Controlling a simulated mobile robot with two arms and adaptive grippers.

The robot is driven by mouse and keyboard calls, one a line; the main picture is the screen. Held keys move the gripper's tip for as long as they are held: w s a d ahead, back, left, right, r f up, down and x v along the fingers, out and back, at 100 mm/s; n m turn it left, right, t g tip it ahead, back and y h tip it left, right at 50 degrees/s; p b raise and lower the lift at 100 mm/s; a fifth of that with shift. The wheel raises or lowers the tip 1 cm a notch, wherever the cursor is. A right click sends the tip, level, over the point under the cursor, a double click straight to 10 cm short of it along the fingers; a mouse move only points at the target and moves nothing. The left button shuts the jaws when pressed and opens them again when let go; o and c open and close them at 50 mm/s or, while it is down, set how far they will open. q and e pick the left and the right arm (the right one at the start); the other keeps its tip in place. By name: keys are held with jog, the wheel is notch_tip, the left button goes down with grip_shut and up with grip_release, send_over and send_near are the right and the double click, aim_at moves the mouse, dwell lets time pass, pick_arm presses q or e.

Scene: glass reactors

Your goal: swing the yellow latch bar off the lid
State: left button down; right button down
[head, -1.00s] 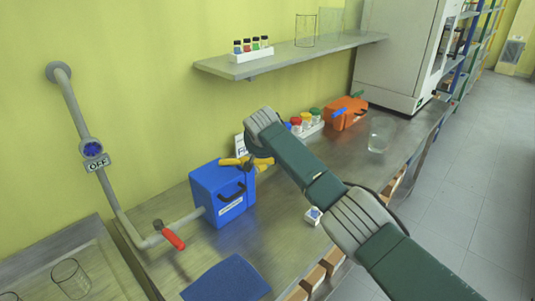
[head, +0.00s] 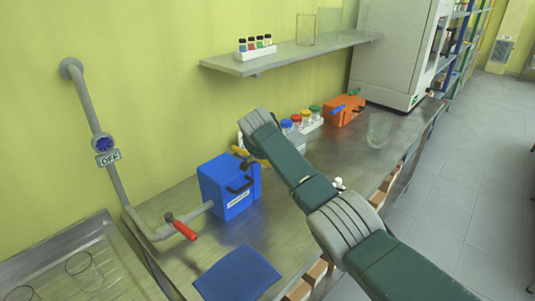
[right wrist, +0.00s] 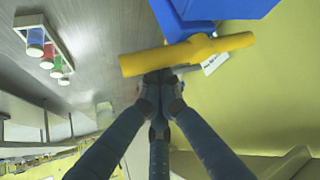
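The yellow latch bar (right wrist: 190,53) lies across the right wrist view, just beyond my fingertips. In the head view the bar (head: 239,151) shows at the back of the blue box's top, partly hidden by my right arm. My left gripper is not in view.
Bottles with coloured caps (head: 303,119), an orange box (head: 344,110) and a glass beaker (head: 379,130) stand further along the bench. A pipe with a red-handled valve (head: 184,229) is left of the blue box. A blue mat (head: 238,273) lies in front.

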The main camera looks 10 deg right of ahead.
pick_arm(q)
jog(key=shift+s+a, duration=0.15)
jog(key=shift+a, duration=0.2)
pick_arm(e)
jog(key=shift+s+a, duration=0.2)
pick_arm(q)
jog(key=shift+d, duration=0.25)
